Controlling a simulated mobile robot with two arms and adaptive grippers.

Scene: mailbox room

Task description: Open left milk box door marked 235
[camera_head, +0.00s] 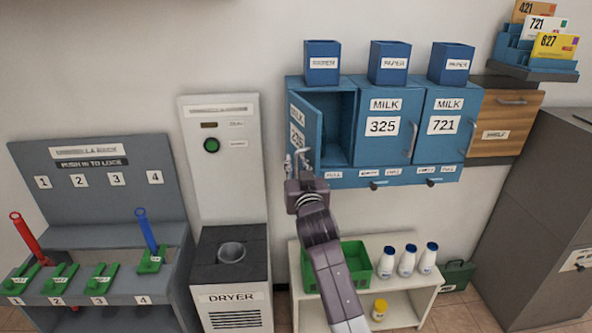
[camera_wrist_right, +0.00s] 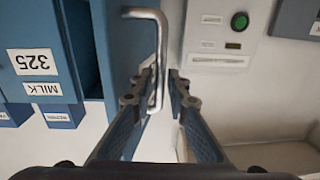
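The left milk box door (camera_head: 312,114), with a partly covered number label, stands swung open toward the left. The compartment behind it (camera_head: 340,128) looks empty. My right gripper (camera_head: 298,160) is at the lower part of this door, in front of it. In the right wrist view, the door (camera_wrist_right: 128,50) carries a metal bar handle (camera_wrist_right: 161,45). My right gripper's fingers (camera_wrist_right: 164,85) stand apart, with the handle's end between them, nearer the left finger. Contact is not clear. My left gripper is not in view.
Milk doors 325 (camera_head: 384,130) and 721 (camera_head: 447,125) are shut to the right. Blue paper holders (camera_head: 322,62) stand on top. Below is a white shelf (camera_head: 402,291) with bottles and a green crate (camera_head: 356,262). The dryer (camera_head: 232,270) stands lower left.

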